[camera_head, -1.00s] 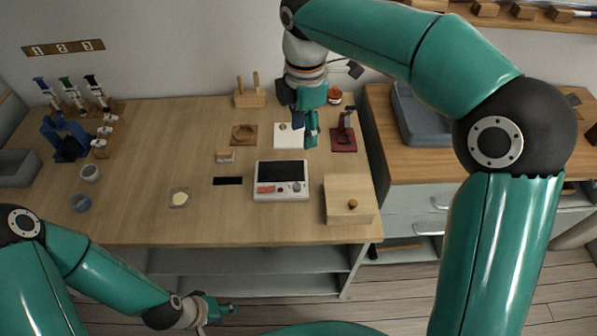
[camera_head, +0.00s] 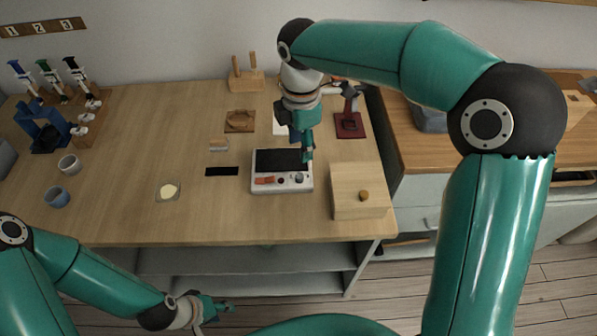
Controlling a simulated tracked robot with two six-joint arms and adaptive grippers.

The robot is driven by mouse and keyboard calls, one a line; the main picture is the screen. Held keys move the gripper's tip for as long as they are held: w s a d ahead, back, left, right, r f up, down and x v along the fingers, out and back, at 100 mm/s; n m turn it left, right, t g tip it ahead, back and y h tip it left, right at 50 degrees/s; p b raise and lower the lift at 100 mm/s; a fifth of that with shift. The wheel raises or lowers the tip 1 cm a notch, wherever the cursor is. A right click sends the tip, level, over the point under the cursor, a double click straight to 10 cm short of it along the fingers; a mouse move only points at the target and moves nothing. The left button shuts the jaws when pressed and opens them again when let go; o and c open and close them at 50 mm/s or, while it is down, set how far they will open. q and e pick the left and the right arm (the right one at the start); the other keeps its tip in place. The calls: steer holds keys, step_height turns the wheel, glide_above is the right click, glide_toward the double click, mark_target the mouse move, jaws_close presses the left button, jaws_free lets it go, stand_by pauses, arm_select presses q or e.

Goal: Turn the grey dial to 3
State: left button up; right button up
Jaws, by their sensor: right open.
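A white device (camera_head: 263,187) with a black top panel (camera_head: 279,160) sits near the front of the wooden table. On its front strip are an orange-red part (camera_head: 264,180), a small dark knob (camera_head: 281,181) and a grey dial (camera_head: 299,177) at the right. Its number marks are too small to read. My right gripper (camera_head: 307,156) is open, pointing down over the device's back right part, just behind the dial. I cannot tell whether it touches the device. My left gripper (camera_head: 224,306) is low in front of the table, away from the device; its jaw opening is unclear.
A wooden box (camera_head: 350,205) with a round knob stands close right of the device. A dark red stand (camera_head: 348,125) is behind it. A black strip (camera_head: 222,171) and a pale dish (camera_head: 168,191) lie to the left. Two cups (camera_head: 57,197) and a pipette rack (camera_head: 88,110) are further left.

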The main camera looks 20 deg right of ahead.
mark_target(300, 174)
step_height(300, 174, down, 10)
steer(key=shift+f, duration=0.2)
jaws_close()
steer(key=shift+a, duration=0.3)
steer(key=shift+d, duration=0.25)
